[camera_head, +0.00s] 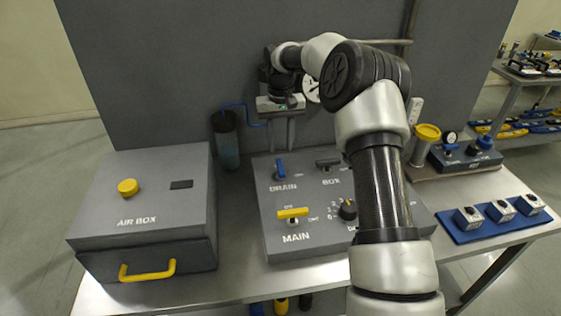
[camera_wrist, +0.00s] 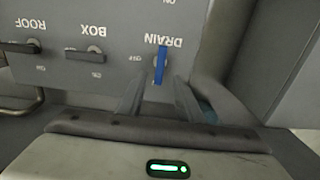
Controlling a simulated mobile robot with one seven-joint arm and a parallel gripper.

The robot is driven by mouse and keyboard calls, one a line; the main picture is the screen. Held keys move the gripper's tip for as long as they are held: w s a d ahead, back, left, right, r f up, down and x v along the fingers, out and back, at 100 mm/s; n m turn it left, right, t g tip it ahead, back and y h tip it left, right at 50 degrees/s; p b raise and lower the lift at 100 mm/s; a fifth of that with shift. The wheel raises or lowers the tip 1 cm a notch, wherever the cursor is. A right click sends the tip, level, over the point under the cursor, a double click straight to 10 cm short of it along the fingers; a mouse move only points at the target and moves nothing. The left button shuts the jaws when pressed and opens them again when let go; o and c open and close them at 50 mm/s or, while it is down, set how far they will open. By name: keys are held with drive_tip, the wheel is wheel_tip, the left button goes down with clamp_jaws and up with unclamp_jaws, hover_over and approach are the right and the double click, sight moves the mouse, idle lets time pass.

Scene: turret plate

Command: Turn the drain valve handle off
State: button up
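The drain valve handle is a blue lever (camera_head: 280,169) above the DRAIN label on the grey sloped panel (camera_head: 330,235). It stands upright in the head view, and its small side mark looks like OFF. My gripper (camera_head: 282,149) points down just behind and above it, fingers apart. In the wrist view the blue lever (camera_wrist: 160,66) shows between the two fingertips of my gripper (camera_wrist: 162,82), with gaps on both sides. The gripper is open and holds nothing. How far the fingertips reach down around the lever is hard to tell.
A dark BOX handle (camera_head: 328,163) sits beside it. A yellow MAIN handle (camera_head: 293,213) and a black dial (camera_head: 348,209) are nearer. The grey air box (camera_head: 150,210) stands left, a dark cylinder (camera_head: 225,140) behind. My arm hides the panel's right part.

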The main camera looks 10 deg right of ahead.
sight(280, 166)
wheel_tip(280, 166, down, 8)
drive_tip(key=shift+r, duration=0.25)
clamp_jaws()
